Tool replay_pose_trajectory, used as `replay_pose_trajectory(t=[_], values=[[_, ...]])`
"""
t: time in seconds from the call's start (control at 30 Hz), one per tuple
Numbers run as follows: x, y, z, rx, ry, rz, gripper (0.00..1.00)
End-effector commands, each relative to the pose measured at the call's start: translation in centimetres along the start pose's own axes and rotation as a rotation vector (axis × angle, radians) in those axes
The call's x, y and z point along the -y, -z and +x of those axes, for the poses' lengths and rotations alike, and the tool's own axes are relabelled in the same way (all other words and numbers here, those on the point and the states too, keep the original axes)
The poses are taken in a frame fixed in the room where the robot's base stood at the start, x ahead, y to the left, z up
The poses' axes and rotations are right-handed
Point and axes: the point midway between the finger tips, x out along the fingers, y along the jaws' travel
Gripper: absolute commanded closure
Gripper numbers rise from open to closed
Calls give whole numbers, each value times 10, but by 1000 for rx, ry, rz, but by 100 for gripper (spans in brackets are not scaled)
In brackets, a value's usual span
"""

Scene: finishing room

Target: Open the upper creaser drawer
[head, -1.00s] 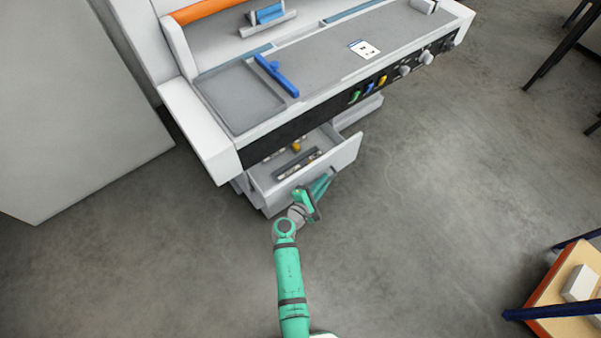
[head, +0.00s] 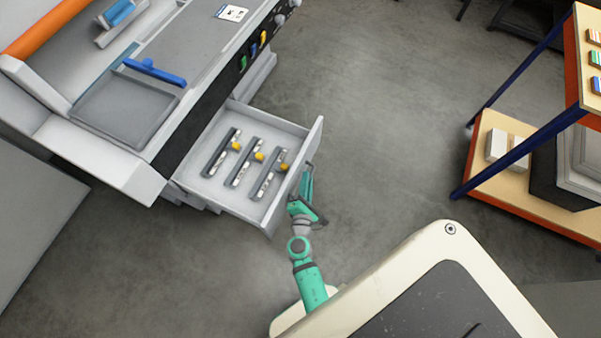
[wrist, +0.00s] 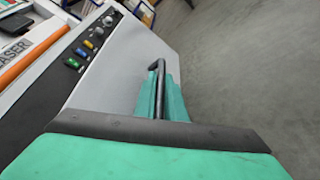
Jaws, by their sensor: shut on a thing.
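The upper creaser drawer (head: 204,188) is pulled well out of the creaser (head: 112,150) in the head view. Several dark bars with yellow knobs (head: 258,156) lie inside it. My green gripper (head: 306,174) is at the outer side of the drawer's front panel (head: 298,180). In the wrist view my gripper (wrist: 161,90) is shut on the dark bar handle (wrist: 158,68) of the drawer, which stands out from the grey front panel (wrist: 118,66).
A shelf rack (head: 495,190) with blue posts and white boxes stands at the right. A blue tool (head: 155,72) lies on the creaser's top. The grey floor (head: 380,120) between the drawer and the rack is clear.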

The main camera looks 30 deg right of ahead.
Motion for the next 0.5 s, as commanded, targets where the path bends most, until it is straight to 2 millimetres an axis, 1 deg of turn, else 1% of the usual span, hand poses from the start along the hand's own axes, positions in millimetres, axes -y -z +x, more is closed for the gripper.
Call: replay_pose_trajectory(t=[0.13, 0.5], values=[[3, 0, -5, -14, -6, -3, 100], [3, 1, -6, -18, -8, -4, 100]])
